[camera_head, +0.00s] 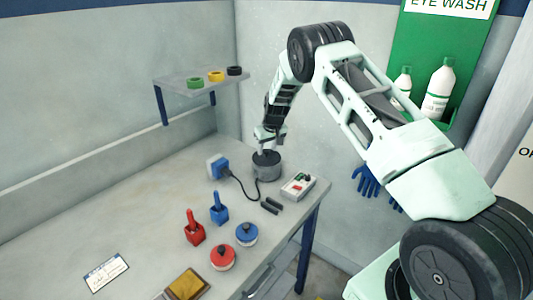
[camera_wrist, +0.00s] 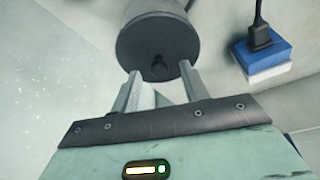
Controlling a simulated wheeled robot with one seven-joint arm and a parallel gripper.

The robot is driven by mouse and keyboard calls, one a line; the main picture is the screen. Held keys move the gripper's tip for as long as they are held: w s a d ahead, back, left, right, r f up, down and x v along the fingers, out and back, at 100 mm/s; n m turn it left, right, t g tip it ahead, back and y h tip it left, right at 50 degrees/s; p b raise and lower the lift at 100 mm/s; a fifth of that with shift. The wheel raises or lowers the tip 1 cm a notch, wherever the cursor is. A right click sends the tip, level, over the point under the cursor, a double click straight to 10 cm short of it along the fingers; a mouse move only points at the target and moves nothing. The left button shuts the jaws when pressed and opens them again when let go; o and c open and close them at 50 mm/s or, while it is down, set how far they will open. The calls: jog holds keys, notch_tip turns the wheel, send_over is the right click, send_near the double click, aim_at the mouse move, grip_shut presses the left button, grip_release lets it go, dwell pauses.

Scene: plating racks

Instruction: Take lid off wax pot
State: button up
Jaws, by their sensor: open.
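The wax pot (camera_head: 267,171) is a dark grey cylinder near the back right corner of the bench. In the wrist view its round dark lid (camera_wrist: 145,42) shows, with a small black knob (camera_wrist: 157,71) near the lid's lower part. My gripper (camera_head: 268,150) is just above the pot. In the wrist view my gripper's two fingers (camera_wrist: 161,70) are spread, one on each side of the knob. I cannot tell whether they touch the lid. In the head view my gripper hides most of the lid's top.
A blue-and-white block with a black plug (camera_head: 217,167) is left of the pot, its cable running right. A control box (camera_head: 298,187) is close right. Red (camera_head: 223,257) and blue (camera_head: 246,234) knobbed pots stand in front. A shelf (camera_head: 200,78) hangs behind.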

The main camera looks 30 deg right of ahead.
jog(key=shift+w+f, duration=0.15)
jog(key=shift+f, duration=0.45)
grip_shut()
